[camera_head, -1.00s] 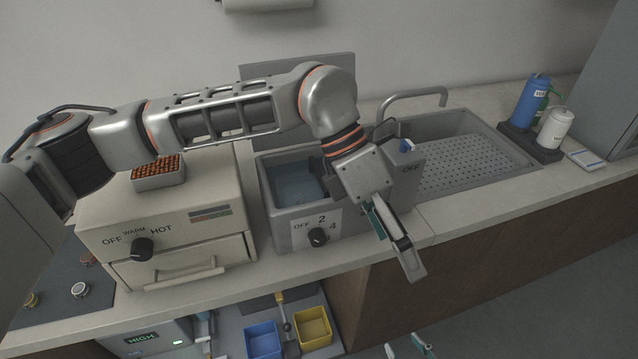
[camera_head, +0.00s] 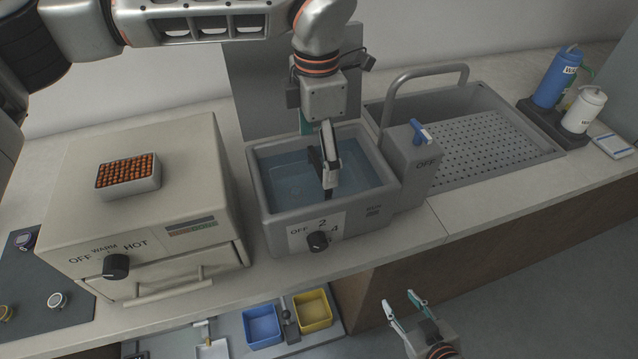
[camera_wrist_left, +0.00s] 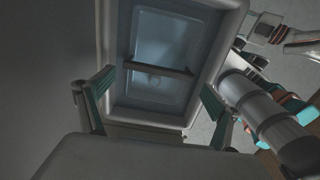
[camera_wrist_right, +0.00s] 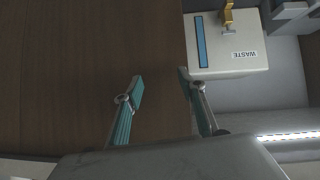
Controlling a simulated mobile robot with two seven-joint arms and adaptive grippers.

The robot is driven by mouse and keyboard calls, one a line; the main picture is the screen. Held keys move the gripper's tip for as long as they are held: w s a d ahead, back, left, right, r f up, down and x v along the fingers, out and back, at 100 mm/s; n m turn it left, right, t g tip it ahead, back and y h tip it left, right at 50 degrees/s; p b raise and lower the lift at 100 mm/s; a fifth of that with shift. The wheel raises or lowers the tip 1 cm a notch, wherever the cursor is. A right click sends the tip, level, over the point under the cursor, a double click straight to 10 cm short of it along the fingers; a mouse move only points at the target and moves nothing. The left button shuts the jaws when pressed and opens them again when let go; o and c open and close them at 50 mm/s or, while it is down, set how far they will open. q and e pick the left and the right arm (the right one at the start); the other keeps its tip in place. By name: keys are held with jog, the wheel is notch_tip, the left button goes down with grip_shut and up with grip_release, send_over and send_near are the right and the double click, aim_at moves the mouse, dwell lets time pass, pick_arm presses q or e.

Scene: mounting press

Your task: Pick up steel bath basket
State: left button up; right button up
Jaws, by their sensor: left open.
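The ultrasonic-style bath (camera_head: 268,214) is a grey tank with bluish water and a front knob. In the left wrist view, a dark bar (camera_wrist_left: 158,68) crosses the bath opening (camera_wrist_left: 118,104); it looks like the steel basket's handle. The basket body is not clearly visible. My left gripper (camera_head: 320,158) points down over the bath, open, with its fingers (camera_wrist_left: 158,92) apart on either side of the bar's line. I cannot tell the exact height gap to the bar. My right gripper (camera_head: 400,300) is open and empty, low in front of the counter, also in the right wrist view (camera_wrist_right: 161,83).
A beige oven (camera_head: 150,215) with a block of orange-brown pieces (camera_head: 128,174) stands left. A tap (camera_head: 425,78) and perforated sink (camera_head: 475,140) lie right, with blue (camera_head: 555,78) and white (camera_head: 584,108) bottles beyond. Blue (camera_head: 262,327) and yellow (camera_head: 312,312) bins sit below.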

aim_at(319, 166)
pick_arm(q)
jog(key=f, duration=0.2)
jog(key=shift+w+d+f, duration=0.1)
jog(key=shift+d+f, duration=0.1)
jog(key=shift+f, duration=0.6)
jog(key=c, duration=1.1)
jog(key=shift+c, duration=0.4)
pick_arm(e)
jog(key=shift+w+r, duration=0.55)
jog(key=shift+r, duration=0.2)
pick_arm(q)
jog(key=shift+r, duration=0.1)
pick_arm(e)
jog(key=shift+f, duration=0.15)
